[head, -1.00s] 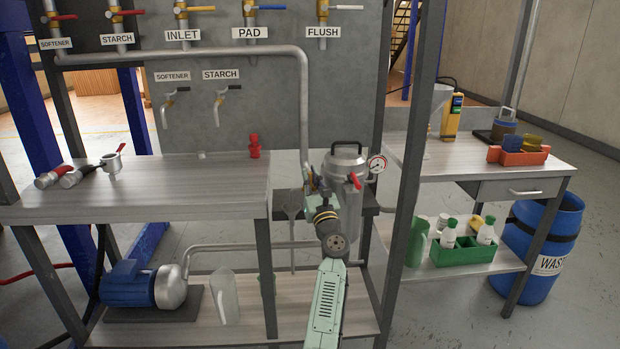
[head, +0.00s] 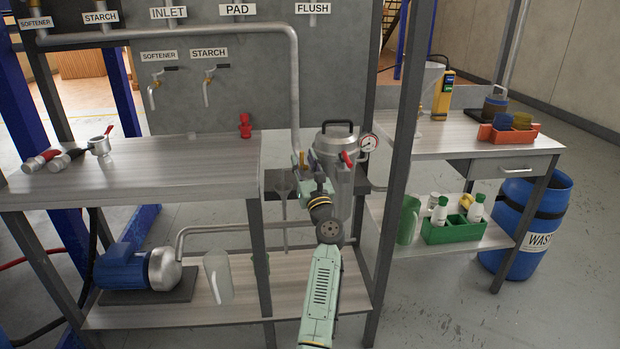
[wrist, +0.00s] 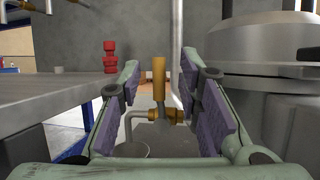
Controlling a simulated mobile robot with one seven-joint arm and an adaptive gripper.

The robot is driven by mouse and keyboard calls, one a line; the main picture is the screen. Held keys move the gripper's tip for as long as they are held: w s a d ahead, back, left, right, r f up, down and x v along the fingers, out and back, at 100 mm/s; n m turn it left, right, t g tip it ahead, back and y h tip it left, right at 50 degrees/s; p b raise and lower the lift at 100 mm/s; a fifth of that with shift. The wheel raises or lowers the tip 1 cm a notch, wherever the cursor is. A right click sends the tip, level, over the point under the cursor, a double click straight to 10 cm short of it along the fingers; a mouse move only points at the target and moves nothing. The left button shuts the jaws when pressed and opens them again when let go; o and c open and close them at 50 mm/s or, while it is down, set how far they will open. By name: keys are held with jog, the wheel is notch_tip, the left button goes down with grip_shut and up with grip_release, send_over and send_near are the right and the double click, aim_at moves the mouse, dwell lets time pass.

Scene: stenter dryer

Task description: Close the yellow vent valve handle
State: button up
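The yellow vent valve handle (wrist: 159,78) stands upright on a small brass valve (wrist: 166,115) in the wrist view. It appears between the two fingers, a little beyond them; I cannot tell whether it lies inside their reach. In the head view the handle (head: 302,160) is a small yellow piece just left of my gripper, partly hidden. My gripper (wrist: 160,92) is open, with purple pads on both fingers and nothing held. In the head view my gripper (head: 314,170) is in front of the steel pressure pot (head: 335,145).
The pot, with a red handle (head: 346,158) and gauge (head: 368,142), is close on my gripper's right. The left bench (head: 150,170) is close on the left, with a red fitting (head: 245,126) on it. A vertical pipe (head: 295,100) rises behind. A dark frame post (head: 400,150) stands right.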

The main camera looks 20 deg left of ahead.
jog(key=v, duration=1)
